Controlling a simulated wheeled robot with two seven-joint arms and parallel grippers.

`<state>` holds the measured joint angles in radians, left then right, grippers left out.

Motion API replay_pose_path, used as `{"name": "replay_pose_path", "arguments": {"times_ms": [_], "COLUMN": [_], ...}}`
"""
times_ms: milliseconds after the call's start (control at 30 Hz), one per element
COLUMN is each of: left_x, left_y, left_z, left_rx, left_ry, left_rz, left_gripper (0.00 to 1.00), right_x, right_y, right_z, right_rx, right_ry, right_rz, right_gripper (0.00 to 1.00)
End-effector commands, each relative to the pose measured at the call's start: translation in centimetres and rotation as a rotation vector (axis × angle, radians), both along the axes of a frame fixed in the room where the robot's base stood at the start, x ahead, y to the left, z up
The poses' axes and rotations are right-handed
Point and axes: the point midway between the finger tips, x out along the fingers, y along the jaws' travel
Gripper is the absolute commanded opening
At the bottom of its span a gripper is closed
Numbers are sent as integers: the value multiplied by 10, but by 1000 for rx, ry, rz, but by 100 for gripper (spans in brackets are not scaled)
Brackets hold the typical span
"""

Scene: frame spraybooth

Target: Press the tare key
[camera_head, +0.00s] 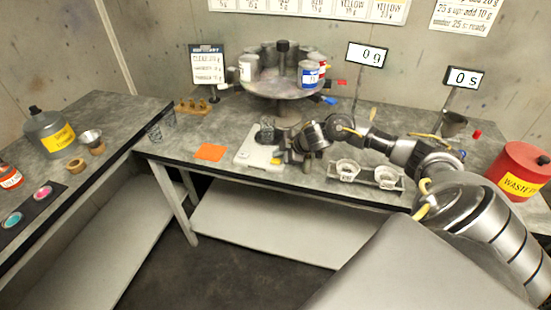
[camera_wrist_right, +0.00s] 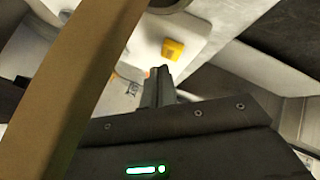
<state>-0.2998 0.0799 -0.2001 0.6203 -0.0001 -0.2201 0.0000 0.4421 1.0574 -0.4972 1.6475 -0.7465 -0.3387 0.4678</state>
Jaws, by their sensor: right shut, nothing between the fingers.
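The white scale (camera_head: 248,157) stands on the back bench, left of my right gripper, with a small dark cup (camera_head: 267,132) on it. A yellow key (camera_head: 276,161) sits at its right front; it shows larger in the right wrist view (camera_wrist_right: 172,49). A small orange-red spot (camera_wrist_right: 147,73) shows on the scale right by the fingertips; I cannot tell which one is the tare key. My right gripper (camera_head: 285,157) is shut and empty, its fingertips (camera_wrist_right: 158,72) pointing at the scale's front corner. Contact cannot be told. My left gripper is not in view.
A can carousel (camera_head: 283,88) stands behind the scale. An orange square (camera_head: 210,152) lies left of the scale. The display (camera_head: 368,55) reads 0 g. A tan bar (camera_wrist_right: 70,90) crosses the wrist view.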

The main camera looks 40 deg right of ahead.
Motion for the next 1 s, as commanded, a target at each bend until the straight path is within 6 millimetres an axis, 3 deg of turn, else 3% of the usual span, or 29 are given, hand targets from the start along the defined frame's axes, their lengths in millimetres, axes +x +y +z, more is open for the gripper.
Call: {"name": "replay_pose_path", "arguments": {"times_ms": [367,833,1000], "left_x": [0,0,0], "left_y": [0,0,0], "left_z": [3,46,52], "left_rx": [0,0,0], "left_ry": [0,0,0], "left_rz": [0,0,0], "left_gripper": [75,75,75], "right_x": [0,0,0], "right_y": [0,0,0], "right_z": [3,46,52], "right_rx": [0,0,0], "right_ry": [0,0,0], "right_rz": [0,0,0], "right_gripper": [0,0,0]}}
